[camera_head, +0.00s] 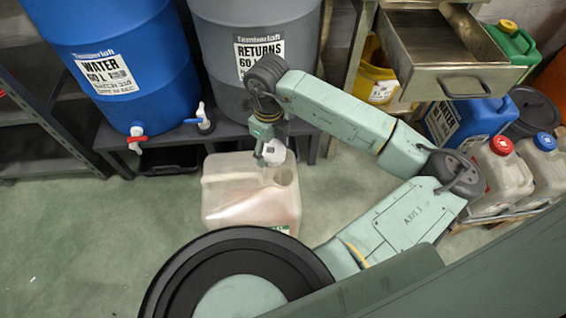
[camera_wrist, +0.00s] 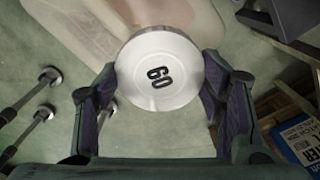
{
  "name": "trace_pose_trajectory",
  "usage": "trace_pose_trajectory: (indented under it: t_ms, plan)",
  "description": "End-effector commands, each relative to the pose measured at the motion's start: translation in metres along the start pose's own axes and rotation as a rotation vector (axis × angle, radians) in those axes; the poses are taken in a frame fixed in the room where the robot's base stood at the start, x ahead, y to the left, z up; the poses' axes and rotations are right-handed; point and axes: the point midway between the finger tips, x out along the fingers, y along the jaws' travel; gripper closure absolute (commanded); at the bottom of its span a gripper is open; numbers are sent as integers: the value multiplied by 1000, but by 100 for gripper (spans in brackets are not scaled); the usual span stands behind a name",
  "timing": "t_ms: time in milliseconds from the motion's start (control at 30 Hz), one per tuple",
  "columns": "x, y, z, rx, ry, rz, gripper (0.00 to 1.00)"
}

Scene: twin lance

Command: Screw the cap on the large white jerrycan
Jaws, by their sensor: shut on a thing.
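The large white jerrycan (camera_head: 240,200) stands upright on the green floor, with pinkish liquid showing low through its wall. Its round mouth (camera_head: 283,176) is uncovered at the top right.
A blue water drum (camera_head: 110,60) and a grey returns drum (camera_head: 255,25) with taps stand on a low dark bench (camera_head: 235,133) behind. Two capped pale cans (camera_head: 500,178) and a metal tray (camera_head: 450,60) are at right.

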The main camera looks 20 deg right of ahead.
Motion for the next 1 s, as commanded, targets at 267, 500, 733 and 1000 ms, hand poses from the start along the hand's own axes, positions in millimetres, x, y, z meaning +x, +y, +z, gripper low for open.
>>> trace_pose_trajectory:
  t_ms: [267, 500, 733, 1000]
  plan:
    - [8, -3, -35, 427, -3, -14, 71]
    - [12, -3, -38, 478, -2, -15, 71]
    - [28, -3, -38, 477, -1, -13, 71]
    - [55, -3, -38, 476, -2, -14, 71]
